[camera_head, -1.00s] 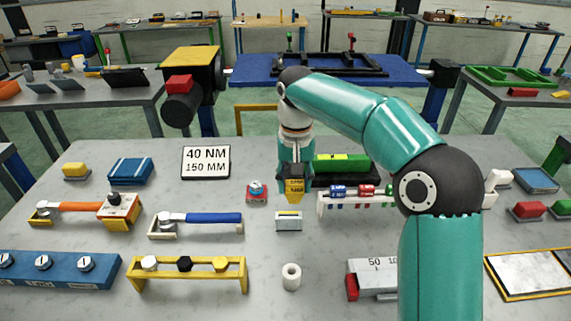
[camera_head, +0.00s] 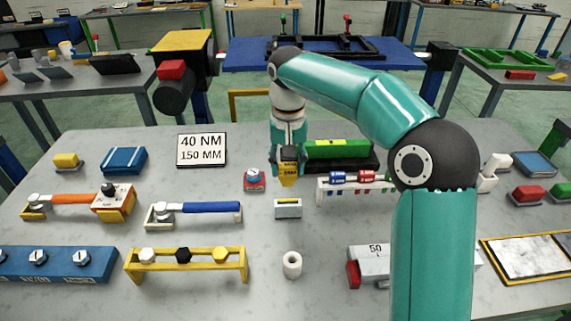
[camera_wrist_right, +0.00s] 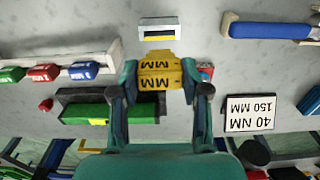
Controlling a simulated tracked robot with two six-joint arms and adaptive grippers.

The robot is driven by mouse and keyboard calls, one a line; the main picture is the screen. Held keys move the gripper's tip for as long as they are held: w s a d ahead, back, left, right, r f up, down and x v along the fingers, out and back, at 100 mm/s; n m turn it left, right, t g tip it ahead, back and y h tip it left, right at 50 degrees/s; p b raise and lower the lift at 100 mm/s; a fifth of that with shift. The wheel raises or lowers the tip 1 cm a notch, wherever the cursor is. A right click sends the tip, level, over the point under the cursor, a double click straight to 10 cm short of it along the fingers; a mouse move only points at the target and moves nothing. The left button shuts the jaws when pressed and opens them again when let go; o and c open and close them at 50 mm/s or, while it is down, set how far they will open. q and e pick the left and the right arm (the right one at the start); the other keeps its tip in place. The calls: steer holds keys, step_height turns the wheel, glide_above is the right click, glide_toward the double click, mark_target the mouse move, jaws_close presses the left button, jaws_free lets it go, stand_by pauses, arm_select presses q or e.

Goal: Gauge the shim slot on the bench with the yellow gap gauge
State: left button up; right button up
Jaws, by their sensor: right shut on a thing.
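The yellow gap gauge (camera_wrist_right: 160,72) is held between the fingers of my right gripper (camera_head: 289,160), which is shut on it. In the head view the yellow gauge (camera_head: 288,178) points down from the gripper, above the bench. The shim slot block (camera_head: 288,208), small and pale grey with a yellow strip in its top, stands on the bench just nearer than the gauge. In the wrist view the block (camera_wrist_right: 162,30) lies beyond the gauge's tip, with a gap visible between them. My left gripper does not show.
A red and blue item (camera_head: 254,179) sits left of the gauge. A rack with coloured pieces (camera_head: 350,183) stands to its right, and a green block (camera_head: 340,149) behind. A white roll (camera_head: 292,264) stands nearer. A sign (camera_head: 202,150) reads 40 NM, 150 MM.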

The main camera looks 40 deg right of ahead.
mark_target(288, 175)
steer(key=shift+f+b, duration=1.85)
steer(key=shift+f, duration=0.1)
steer(key=shift+f+b, duration=0.35)
steer(key=shift+f, duration=0.3)
steer(key=shift+s, duration=0.15)
steer(key=shift+p, duration=0.5)
steer(key=shift+f+b, duration=0.9)
steer(key=shift+f, duration=0.6)
steer(key=shift+r, duration=0.1)
stand_by(1.2)
